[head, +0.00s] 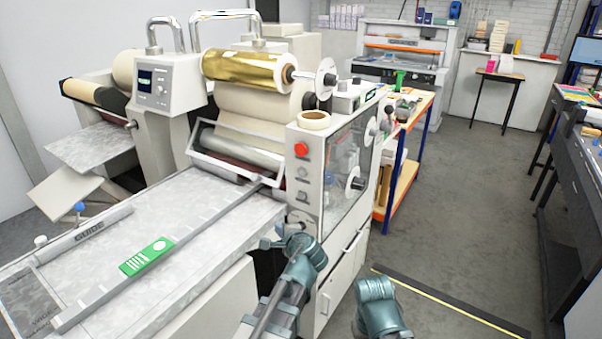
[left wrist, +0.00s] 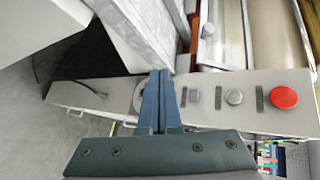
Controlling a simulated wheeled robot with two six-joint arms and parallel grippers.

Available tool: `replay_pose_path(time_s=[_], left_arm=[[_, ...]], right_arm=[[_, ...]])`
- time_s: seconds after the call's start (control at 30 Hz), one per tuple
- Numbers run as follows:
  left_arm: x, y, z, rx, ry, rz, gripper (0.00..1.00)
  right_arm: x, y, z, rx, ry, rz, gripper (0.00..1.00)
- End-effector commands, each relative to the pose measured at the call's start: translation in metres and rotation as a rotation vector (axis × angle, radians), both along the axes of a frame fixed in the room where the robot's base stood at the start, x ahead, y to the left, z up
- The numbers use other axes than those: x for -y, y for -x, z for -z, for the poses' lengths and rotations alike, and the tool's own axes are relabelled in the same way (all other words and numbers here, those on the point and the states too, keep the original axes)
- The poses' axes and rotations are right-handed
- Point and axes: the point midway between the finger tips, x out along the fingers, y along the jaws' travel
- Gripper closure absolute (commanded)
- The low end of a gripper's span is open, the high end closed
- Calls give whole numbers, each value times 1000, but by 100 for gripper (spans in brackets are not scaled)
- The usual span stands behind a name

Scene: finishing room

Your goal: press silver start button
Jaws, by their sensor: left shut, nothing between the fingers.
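My left gripper (head: 268,243) is below the buttons in the head view. My right gripper is not visible.
The machine's feed table (head: 215,213) lies left of the panel, with a green card (head: 147,257) on it. A gold foil roll (head: 243,67) is above. A clear side cover (head: 348,165) is right of the panel. Open floor (head: 455,215) lies further right.

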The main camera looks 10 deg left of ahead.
Motion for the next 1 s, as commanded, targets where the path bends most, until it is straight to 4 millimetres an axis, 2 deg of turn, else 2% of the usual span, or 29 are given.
replay_pose_path(time_s=[0.03,0.1,0.2,0.3,0.47,0.83,1.0], left_arm=[[-8,-18,-19,18,-117,59,100],[-14,-35,-41,30,-275,140,100],[-16,-52,-62,33,-452,228,100],[-15,-60,-73,29,-561,281,100],[-14,-65,-79,25,-622,311,100],[-13,-65,-79,26,-620,310,100],[-11,-73,-79,25,-619,311,100]], right_arm=[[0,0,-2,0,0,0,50],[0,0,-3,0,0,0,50],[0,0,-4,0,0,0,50],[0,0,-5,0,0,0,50],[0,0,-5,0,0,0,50],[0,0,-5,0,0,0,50],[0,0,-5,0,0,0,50]])
